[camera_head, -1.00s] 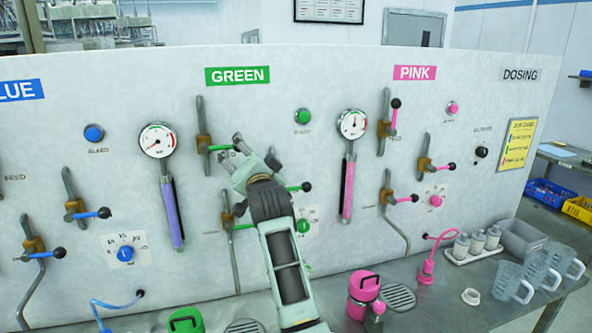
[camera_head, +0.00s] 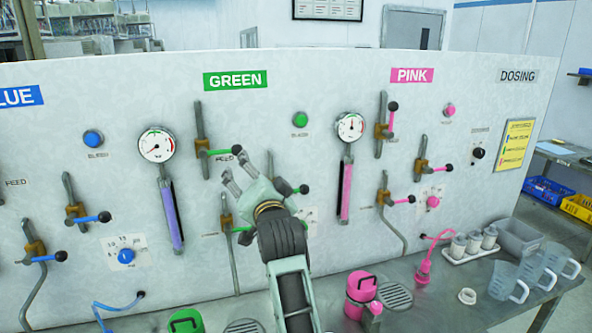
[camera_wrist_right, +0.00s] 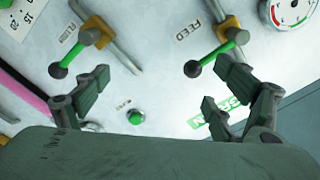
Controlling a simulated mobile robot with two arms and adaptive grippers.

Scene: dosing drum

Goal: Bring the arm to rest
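My right gripper (camera_head: 250,168) is in front of the green section of the panel, its fingers spread and nothing between them. In the right wrist view my gripper (camera_wrist_right: 160,90) is also open, with bare panel and a green button (camera_wrist_right: 135,117) beyond the gap. The upper green lever (camera_head: 222,152) with its black ball is just left of and above the fingers; in the wrist view the feed lever (camera_wrist_right: 218,54) is near one fingertip, and I cannot tell touch from overlap. Another green lever (camera_head: 299,189) is partly behind the hand. My left gripper is not in view.
The panel carries a gauge (camera_head: 157,145), blue levers (camera_head: 95,217) on the left and pink levers (camera_head: 428,169) on the right. A steel bench (camera_head: 440,300) below holds a pink container (camera_head: 360,290), a green container (camera_head: 186,321) and clear jugs (camera_head: 508,282).

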